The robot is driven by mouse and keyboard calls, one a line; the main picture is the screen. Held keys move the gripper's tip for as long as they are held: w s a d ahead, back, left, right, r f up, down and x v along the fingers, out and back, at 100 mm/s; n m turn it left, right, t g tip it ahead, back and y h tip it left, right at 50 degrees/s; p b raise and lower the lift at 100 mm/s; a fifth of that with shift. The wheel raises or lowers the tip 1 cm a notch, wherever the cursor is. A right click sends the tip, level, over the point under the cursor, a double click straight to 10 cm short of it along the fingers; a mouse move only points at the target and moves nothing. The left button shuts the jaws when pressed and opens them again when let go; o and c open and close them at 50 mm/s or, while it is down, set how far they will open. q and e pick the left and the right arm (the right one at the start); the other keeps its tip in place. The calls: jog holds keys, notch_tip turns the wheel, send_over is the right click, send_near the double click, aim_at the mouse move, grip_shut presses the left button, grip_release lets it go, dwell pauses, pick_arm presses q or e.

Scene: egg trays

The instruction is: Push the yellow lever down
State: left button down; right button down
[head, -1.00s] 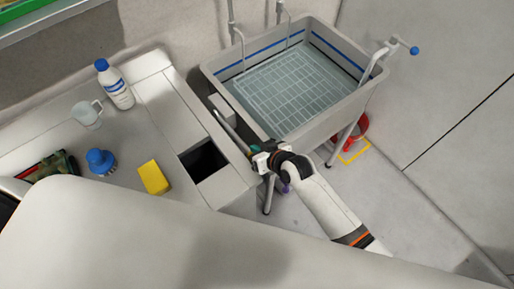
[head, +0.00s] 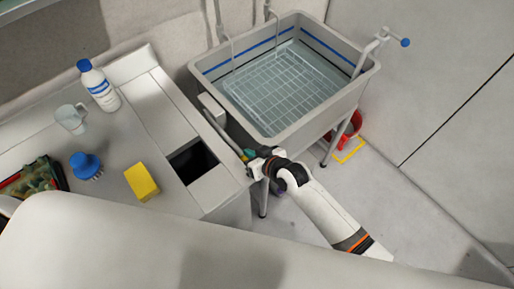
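A thin grey lever arm (head: 216,124) slants down from a small grey box on the near left side of the grey basin. A small yellowish end (head: 245,156) shows at its lower tip, and I take this for the yellow lever; it is partly hidden by my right gripper. My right gripper (head: 254,166) is at that tip, between the counter edge and the basin. Its fingers are small and overlap a teal-green patch, so I cannot tell whether they are open or touch the lever. My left gripper is not in view.
The basin (head: 196,72) holds a wire rack (head: 275,85) and has a blue-knobbed crank (head: 404,42). The counter carries a bottle (head: 98,86), glass mug (head: 72,118), blue brush (head: 86,165) and yellow sponge (head: 142,182), beside a dark opening (head: 193,162). A red bucket (head: 349,128) stands behind the basin leg.

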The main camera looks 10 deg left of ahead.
jog(key=r+p, duration=0.1)
jog(key=r, duration=0.1)
jog(key=r+p, duration=0.1)
jog(key=shift+w+d+r, duration=0.15)
jog(key=shift+w+r, duration=0.25)
jog(key=b+v, duration=0.1)
jog(key=v, duration=0.8)
jog(key=shift+d, duration=0.1)
jog(key=s+d+f+m+h+b, duration=0.1)
jog(key=d+f+h+b, duration=0.1)
jog(key=d+f, duration=0.6)
jog(key=s+d+f+m+h+b, duration=0.1)
jog(key=s+d+f+m+h, duration=0.15)
jog(key=f, duration=1.05)
jog(key=s+d+f+m+h+b, duration=0.1)
jog(key=d+f+h+b, duration=0.1)
jog(key=d+f, duration=0.6)
jog(key=s+d+f+g+h, duration=0.1)
jog(key=s+d+f+g, duration=0.1)
jog(key=s+f, duration=0.4)
jog(key=s+d+f+m+g+h+b, duration=0.1)
jog(key=s+d+f, duration=0.3)
jog(key=s, duration=0.9)
jog(key=s+d+f+g+h+b, duration=0.1)
jog(key=s+d+f+g, duration=0.1)
jog(key=s+f, duration=0.7)
jog(key=shift+s+d+f+g, duration=0.3)
jog(key=shift+s+d+f, duration=0.15)
jog(key=shift+d, duration=0.3)
jog(key=shift+m, duration=0.25)
